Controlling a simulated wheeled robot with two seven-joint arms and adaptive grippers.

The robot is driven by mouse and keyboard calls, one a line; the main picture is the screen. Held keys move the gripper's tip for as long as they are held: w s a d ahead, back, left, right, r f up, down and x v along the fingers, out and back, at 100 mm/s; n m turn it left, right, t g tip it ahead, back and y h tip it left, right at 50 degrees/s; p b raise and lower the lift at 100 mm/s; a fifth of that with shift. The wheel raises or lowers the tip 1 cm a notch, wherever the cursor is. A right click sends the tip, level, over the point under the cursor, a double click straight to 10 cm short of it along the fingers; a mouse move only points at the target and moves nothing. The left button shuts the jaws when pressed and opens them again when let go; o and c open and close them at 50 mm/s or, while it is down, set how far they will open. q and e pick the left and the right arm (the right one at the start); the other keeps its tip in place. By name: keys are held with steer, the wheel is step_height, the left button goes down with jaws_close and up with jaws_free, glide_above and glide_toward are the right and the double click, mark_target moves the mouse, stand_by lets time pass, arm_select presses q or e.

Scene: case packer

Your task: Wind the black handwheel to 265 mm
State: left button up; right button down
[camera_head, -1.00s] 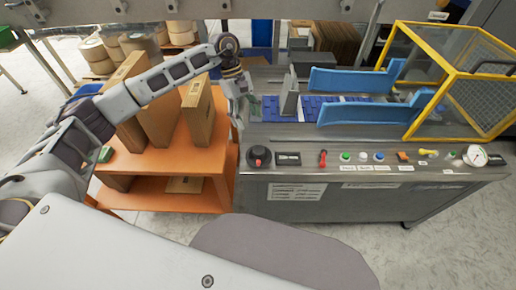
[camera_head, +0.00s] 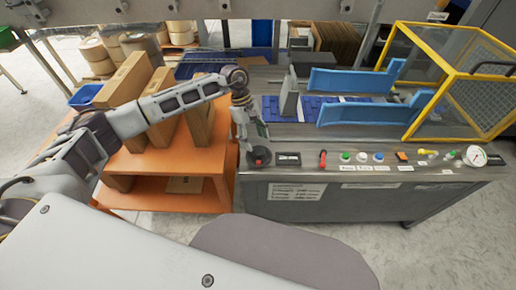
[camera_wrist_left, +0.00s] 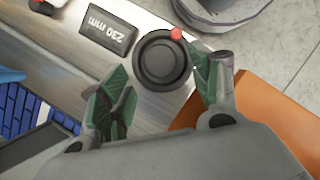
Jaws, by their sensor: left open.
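The black handwheel (camera_head: 259,157) sits at the left end of the machine's front panel. In the left wrist view the handwheel (camera_wrist_left: 161,60) shows from above, with a red knob (camera_wrist_left: 176,34) on its rim. The display (camera_wrist_left: 108,33) beside it reads 230 mm; in the head view the display (camera_head: 288,159) is too small to read. My left gripper (camera_head: 255,140) is just above and behind the handwheel. In the left wrist view its open green-padded fingers (camera_wrist_left: 160,85) stand on either side of the wheel's near part, with nothing held. My right gripper is out of view.
An orange shelf (camera_head: 205,162) with upright cardboard pieces (camera_head: 165,125) stands left of the machine. Buttons and a red lever (camera_head: 322,158) line the panel to the right. Blue guides (camera_head: 350,80) and a yellow guard frame (camera_head: 440,68) rise behind.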

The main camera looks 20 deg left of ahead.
mark_target(258, 150)
arm_select(q)
steer(key=shift+x, duration=2.5)
steer(key=shift+c, duration=0.2)
steer(key=c, duration=1)
